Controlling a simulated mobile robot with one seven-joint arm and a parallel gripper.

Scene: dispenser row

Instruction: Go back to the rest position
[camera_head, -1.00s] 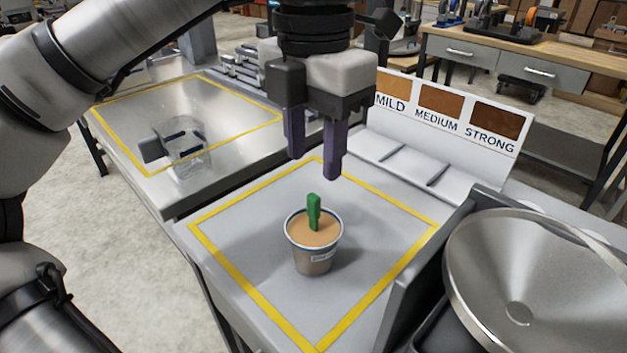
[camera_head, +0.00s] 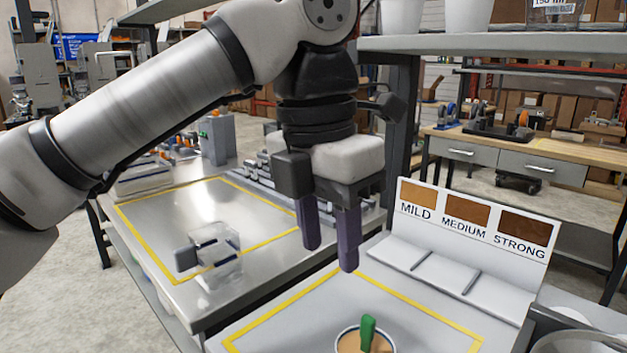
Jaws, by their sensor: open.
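My gripper (camera_head: 329,260) hangs fingers-down above the near table, open and empty, with its two purple fingers apart. A cup (camera_head: 364,342) of light brown liquid with a green stick (camera_head: 368,333) standing in it is below and a little right of the gripper, inside the yellow outline. The cup's lower part is cut off by the picture's bottom edge. The gripper does not touch the cup or the stick.
A sign (camera_head: 470,225) reading MILD, MEDIUM, STRONG stands behind sloped slots (camera_head: 425,267). A clear container with a dark handle (camera_head: 213,252) stands on the left metal table (camera_head: 280,262). A shelf (camera_head: 490,43) is upper right. A metal bowl's edge (camera_head: 585,318) shows lower right.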

